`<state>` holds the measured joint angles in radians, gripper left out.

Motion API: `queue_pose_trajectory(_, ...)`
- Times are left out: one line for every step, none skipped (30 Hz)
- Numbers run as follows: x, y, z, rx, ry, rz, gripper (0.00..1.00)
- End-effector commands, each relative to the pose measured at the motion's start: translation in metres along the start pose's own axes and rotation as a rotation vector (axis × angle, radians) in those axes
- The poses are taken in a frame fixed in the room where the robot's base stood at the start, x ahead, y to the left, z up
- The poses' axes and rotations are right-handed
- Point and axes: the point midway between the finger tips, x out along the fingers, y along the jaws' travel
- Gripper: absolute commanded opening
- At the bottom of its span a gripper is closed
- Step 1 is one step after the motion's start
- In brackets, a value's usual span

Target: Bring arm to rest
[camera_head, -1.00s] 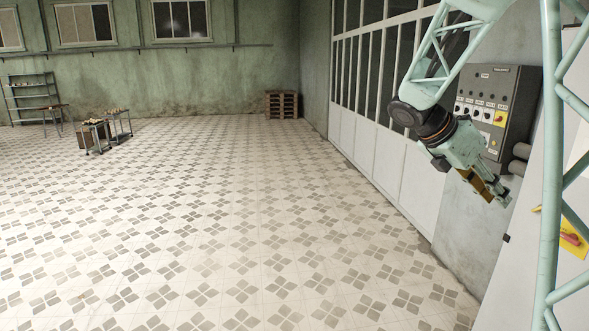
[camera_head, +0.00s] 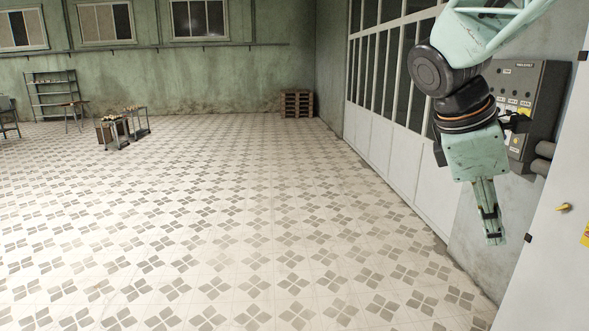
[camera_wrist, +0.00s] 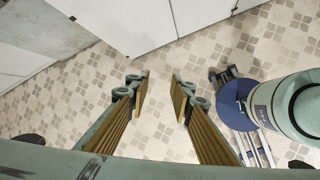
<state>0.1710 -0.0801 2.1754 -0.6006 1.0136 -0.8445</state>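My gripper (camera_head: 492,225) hangs at the right of the head view, pointing down, with the arm bent above it. The head view shows it edge-on. In the wrist view my gripper (camera_wrist: 162,82) shows two fingers with ribbed tan pads, spread apart. Between them I see only tiled floor, so it is open and empty. The fingers touch nothing that I can see.
A grey control box (camera_head: 527,105) is on the wall behind my arm. A white cabinet (camera_head: 545,260) stands at the right edge. Small tables (camera_head: 124,126), a shelf (camera_head: 52,95) and pallets (camera_head: 297,103) are far back. The tiled floor (camera_head: 220,220) is wide and clear.

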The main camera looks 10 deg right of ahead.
Motion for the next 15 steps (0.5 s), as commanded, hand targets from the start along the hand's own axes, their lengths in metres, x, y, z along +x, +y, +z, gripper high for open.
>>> queue_pose_trajectory(-0.002,-0.011,-0.004,0.033,0.019,0.001,0.21)
queue_pose_trajectory(-0.004,-0.016,-0.006,0.055,0.03,0.0,0.21)
queue_pose_trajectory(-0.006,-0.024,-0.008,0.083,0.045,0.0,0.21)
queue_pose_trajectory(-0.008,-0.029,-0.011,0.105,0.056,-0.002,0.21)
queue_pose_trajectory(-0.01,-0.035,-0.013,0.125,0.067,-0.003,0.21)
queue_pose_trajectory(-0.012,-0.043,-0.016,0.153,0.082,-0.006,0.21)
queue_pose_trajectory(-0.013,-0.049,-0.018,0.175,0.093,-0.008,0.21)
queue_pose_trajectory(-0.015,-0.054,-0.02,0.195,0.104,-0.01,0.21)
queue_pose_trajectory(-0.017,-0.062,-0.023,0.224,0.119,-0.014,0.21)
queue_pose_trajectory(-0.018,-0.067,-0.025,0.244,0.129,-0.017,0.21)
queue_pose_trajectory(-0.019,-0.073,-0.027,0.266,0.14,-0.02,0.21)
queue_pose_trajectory(-0.021,-0.081,-0.029,0.294,0.155,-0.024,0.21)
queue_pose_trajectory(-0.022,-0.086,-0.032,0.314,0.166,-0.027,0.21)
queue_pose_trajectory(-0.024,-0.092,-0.034,0.336,0.178,-0.031,0.21)
queue_pose_trajectory(-0.025,-0.1,-0.037,0.362,0.192,-0.036,0.21)
